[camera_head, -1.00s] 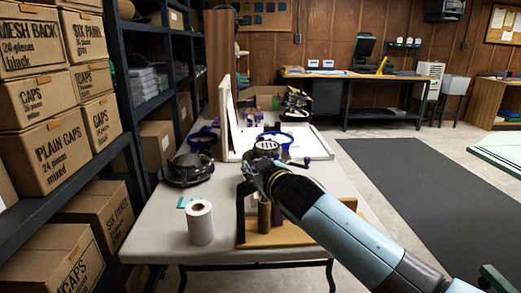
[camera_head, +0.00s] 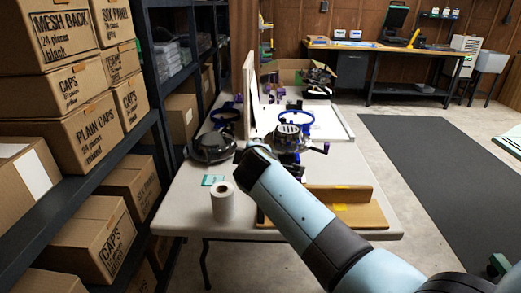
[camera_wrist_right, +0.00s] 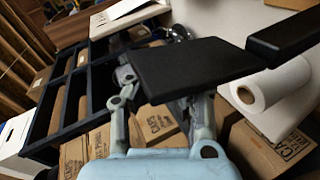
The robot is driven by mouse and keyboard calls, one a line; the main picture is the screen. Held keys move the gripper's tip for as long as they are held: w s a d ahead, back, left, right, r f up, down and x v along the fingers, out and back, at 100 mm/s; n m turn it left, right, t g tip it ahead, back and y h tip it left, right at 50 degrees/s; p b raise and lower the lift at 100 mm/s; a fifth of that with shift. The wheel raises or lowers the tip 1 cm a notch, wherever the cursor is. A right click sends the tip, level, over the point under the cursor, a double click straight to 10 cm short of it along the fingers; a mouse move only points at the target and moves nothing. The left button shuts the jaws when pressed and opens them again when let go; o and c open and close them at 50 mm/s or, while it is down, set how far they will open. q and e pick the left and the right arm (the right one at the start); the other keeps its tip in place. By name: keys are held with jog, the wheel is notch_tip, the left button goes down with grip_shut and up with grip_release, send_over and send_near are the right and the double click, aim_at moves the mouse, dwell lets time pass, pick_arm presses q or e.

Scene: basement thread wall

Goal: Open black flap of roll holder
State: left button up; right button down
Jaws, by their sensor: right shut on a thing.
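In the right wrist view a flat black plate, the black flap (camera_wrist_right: 195,72), lies across the tips of my right gripper (camera_wrist_right: 160,92), which is shut on it. The flap hides the fingertips. A separate black bar (camera_wrist_right: 288,36) of what looks like the holder comes in at the upper right. In the head view my right arm reaches in from the lower right over the table and hides the gripper, the flap and most of the holder. A white roll (camera_head: 223,204) stands upright on the table left of the arm; it also shows in the wrist view (camera_wrist_right: 268,86). My left gripper is out of view.
The white table (camera_head: 190,215) also bears a wooden tray (camera_head: 362,215) right of the arm, a dark round device (camera_head: 212,146), a second slotted black device (camera_head: 290,137) and an upright white board (camera_head: 249,95). Shelves with cartons (camera_head: 110,235) stand close on the left.

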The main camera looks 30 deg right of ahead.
jog(key=shift+a+f+n, duration=0.3)
jog(key=shift+a+f, duration=0.1)
jog(key=shift+a, duration=0.05)
jog(key=shift+a+f, duration=0.1)
jog(key=c, duration=1.6)
grip_release()
jog(key=shift+c, duration=0.2)
jog(key=o, duration=0.5)
jog(key=shift+a+r, duration=0.1)
jog(key=shift+r, duration=0.25)
